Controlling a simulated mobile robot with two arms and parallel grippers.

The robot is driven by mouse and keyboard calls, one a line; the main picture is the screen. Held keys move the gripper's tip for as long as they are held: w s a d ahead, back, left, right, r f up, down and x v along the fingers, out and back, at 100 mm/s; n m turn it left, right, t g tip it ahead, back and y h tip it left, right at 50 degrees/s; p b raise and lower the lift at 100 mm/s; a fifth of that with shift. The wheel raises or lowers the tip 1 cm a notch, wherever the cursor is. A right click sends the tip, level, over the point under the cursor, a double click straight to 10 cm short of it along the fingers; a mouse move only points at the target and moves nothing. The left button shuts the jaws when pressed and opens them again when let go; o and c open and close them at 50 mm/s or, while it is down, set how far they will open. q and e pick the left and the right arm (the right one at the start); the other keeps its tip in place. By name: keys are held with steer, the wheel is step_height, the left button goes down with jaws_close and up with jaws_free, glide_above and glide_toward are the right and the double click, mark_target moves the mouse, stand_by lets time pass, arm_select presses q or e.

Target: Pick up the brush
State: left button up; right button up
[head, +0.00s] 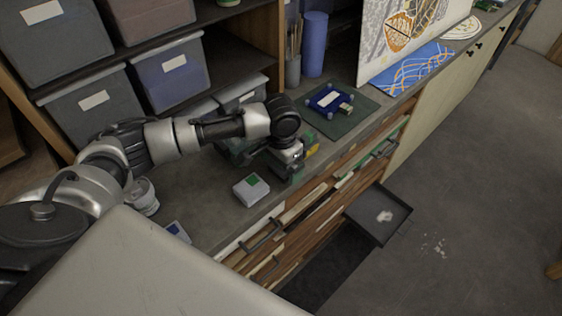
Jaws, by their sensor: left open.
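My left gripper (303,157) is over the front part of the grey worktop, with its jaws apart and green at the finger ends. A small yellow thing (312,150) shows at the fingers; I cannot tell what it is or whether they touch it. Several thin brush-like handles (295,38) stand upright in a grey cup (292,70) at the back of the worktop, well beyond the gripper. No other brush can be made out clearly, and my left arm hides part of the worktop. My right gripper is not in view.
A white box with a green mark (251,189) lies left of the gripper. A blue frame (329,99) sits on a dark green mat (352,122). A black tray (379,214) juts out below the worktop edge, and white bits (433,245) lie on the floor.

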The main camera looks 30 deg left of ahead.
arm_select(q)
steer(key=shift+d+f, duration=0.15)
steer(key=shift+f, duration=0.3)
steer(key=shift+s, duration=0.1)
steer(key=shift+c, duration=0.3)
steer(key=shift+a, duration=0.2)
steer(key=shift+c, duration=1.1)
steer(key=shift+d, duration=0.1)
steer(key=c, duration=0.7)
steer(key=shift+c, duration=0.2)
